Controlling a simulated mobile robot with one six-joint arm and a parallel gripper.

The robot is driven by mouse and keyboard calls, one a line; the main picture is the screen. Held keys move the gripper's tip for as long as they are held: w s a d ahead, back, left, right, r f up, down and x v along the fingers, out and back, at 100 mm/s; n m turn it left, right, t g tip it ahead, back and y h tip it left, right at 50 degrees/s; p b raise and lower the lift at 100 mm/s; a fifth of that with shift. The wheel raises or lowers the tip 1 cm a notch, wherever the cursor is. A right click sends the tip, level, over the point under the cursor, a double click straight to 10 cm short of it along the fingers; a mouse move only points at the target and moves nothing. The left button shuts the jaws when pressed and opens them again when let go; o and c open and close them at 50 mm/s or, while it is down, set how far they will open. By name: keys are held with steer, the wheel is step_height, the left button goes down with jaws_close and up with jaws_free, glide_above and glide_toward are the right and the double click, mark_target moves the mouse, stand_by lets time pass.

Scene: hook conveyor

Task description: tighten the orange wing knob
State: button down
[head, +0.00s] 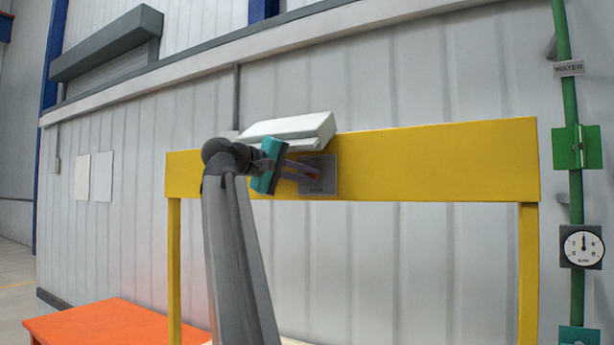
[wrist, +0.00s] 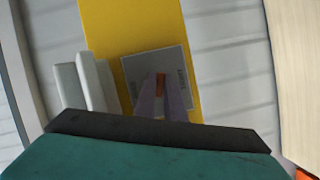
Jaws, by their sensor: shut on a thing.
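The orange wing knob (wrist: 160,79) sits on a grey plate (wrist: 138,68) fixed to the yellow beam. My gripper (wrist: 160,92) reaches to the plate, with its two purple fingers shut on the knob, one on each side. In the head view my gripper (head: 306,172) points right at the same plate (head: 327,185). There the knob is mostly hidden by the fingers. Small lettering shows on the plate but is too blurred to read.
A white box-like piece (head: 290,129) sits at the top of the yellow beam (head: 440,165), just above my gripper. A green pipe (head: 570,100) with a gauge (head: 582,246) stands at right. An orange table (head: 110,325) is at lower left.

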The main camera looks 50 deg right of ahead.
steer(key=shift+f, duration=0.1)
steer(key=c, duration=1.8)
jaws_free()
steer(key=shift+c, duration=0.2)
steer(key=shift+a, duration=0.15)
steer(key=w+a+r+p, duration=0.1)
steer(key=a+r, duration=0.1)
steer(key=a, duration=1.1)
steer(key=shift+w+a, duration=0.15)
steer(key=shift+w, duration=0.15)
steer(key=shift+w+f, duration=0.1)
